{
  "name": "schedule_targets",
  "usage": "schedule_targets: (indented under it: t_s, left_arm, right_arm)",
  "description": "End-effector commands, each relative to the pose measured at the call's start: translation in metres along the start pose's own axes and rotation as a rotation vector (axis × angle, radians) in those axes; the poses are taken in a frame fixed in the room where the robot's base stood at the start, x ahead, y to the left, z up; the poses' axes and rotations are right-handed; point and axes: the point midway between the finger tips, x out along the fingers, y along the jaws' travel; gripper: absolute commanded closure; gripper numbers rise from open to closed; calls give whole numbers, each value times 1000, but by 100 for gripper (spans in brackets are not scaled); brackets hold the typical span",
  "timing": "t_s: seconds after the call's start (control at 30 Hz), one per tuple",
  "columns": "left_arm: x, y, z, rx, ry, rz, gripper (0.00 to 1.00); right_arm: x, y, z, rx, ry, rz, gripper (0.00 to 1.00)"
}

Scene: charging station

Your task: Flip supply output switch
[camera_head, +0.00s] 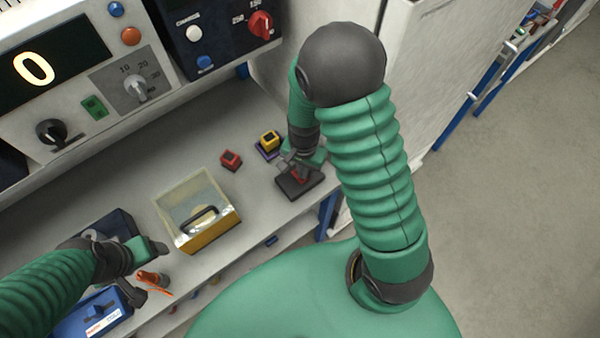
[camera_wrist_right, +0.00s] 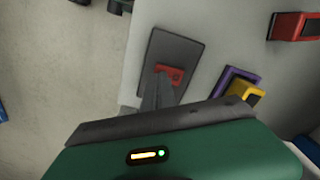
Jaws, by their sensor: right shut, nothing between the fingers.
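A dark flat box with a red switch (camera_wrist_right: 170,74) lies at the front right of the bench; its dark top plate (camera_wrist_right: 183,45) shows in the right wrist view. My right gripper (camera_head: 296,171) is shut and empty, fingertips pointing down at the red switch and partly covering it. I cannot tell whether they touch it or which way the switch is tipped. My left gripper (camera_head: 148,270) is open and empty at the lower left, near an orange-tipped item (camera_head: 152,278). A grey supply unit with a lit "0" display (camera_head: 36,69) and a green switch (camera_head: 95,107) stands at the back left.
A red block (camera_head: 231,160) and a yellow and purple block (camera_head: 269,144) lie left of the dark box. A clear-topped case (camera_head: 197,210) sits mid-bench. A blue box (camera_head: 92,317) is at lower left. A light cabinet (camera_head: 430,60) stands right of the bench.

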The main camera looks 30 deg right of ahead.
Motion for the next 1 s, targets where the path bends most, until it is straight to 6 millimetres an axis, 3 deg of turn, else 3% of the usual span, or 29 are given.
schedule_targets:
  t_s: [1.0]
  left_arm:
    - [11, 0, 3, 0, 0, 0, 29]
  right_arm:
    - [16, 0, 0, 0, 0, 0, 100]
